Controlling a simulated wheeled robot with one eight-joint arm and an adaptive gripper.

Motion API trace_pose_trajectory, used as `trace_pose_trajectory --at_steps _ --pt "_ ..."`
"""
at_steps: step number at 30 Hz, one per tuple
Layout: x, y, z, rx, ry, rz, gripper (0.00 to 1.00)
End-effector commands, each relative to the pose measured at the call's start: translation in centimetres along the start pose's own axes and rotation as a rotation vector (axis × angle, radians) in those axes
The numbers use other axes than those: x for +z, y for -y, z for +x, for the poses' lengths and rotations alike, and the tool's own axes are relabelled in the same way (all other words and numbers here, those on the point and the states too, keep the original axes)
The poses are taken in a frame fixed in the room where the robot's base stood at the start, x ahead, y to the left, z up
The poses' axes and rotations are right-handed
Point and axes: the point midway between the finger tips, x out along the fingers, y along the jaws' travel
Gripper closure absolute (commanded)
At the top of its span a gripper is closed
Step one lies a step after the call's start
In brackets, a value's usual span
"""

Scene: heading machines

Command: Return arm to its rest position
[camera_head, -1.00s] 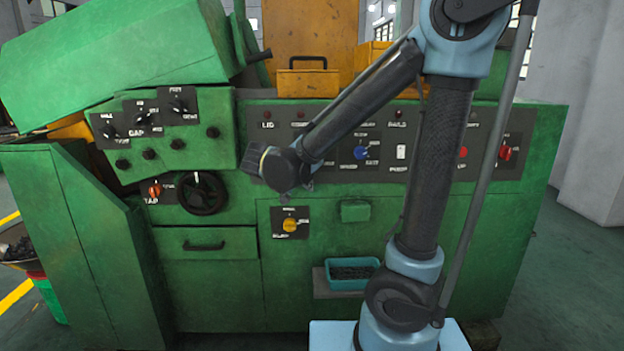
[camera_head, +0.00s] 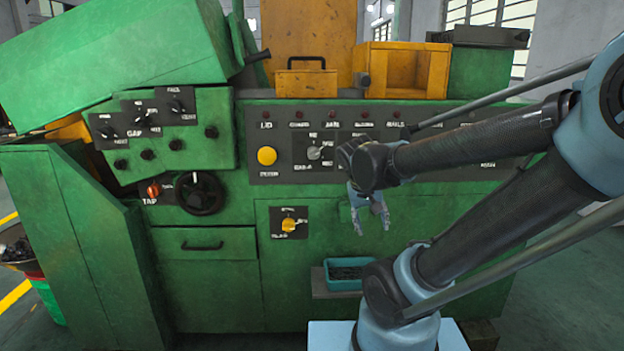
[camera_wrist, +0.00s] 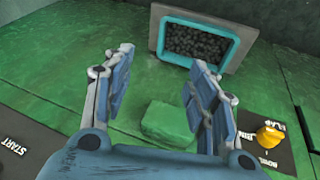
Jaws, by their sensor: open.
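My gripper (camera_head: 372,222) hangs pointing down in front of the green machine's (camera_head: 205,285) face, at the right of the yellow knob (camera_head: 289,224). It is open and empty. In the wrist view, the two blue fingers (camera_wrist: 158,100) stand apart with a green block-like cover (camera_wrist: 170,124) of the machine between them in the picture. My arm reaches in from the right and hides part of the control panel. I cannot tell the exact gap between the fingers and the machine face.
A teal tray (camera_head: 346,285) of dark small parts sits on a ledge low on the machine; it also shows in the wrist view (camera_wrist: 226,58). A drawer handle (camera_head: 203,246), a handwheel (camera_head: 202,193) and several knobs stick out at the left. Open floor lies at the right.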

Motion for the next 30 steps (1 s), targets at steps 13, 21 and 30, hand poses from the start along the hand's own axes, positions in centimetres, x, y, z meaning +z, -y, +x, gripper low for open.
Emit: trace_pose_trajectory --at_steps 13,21,30 --pt "8.3 -1.7 1.9 -0.184 0.101 -0.018 0.48" --pt "10.7 -1.1 2.3 -0.262 0.105 -0.027 0.48" --pt "10.9 -1.0 2.3 -0.271 0.104 -0.030 0.48"
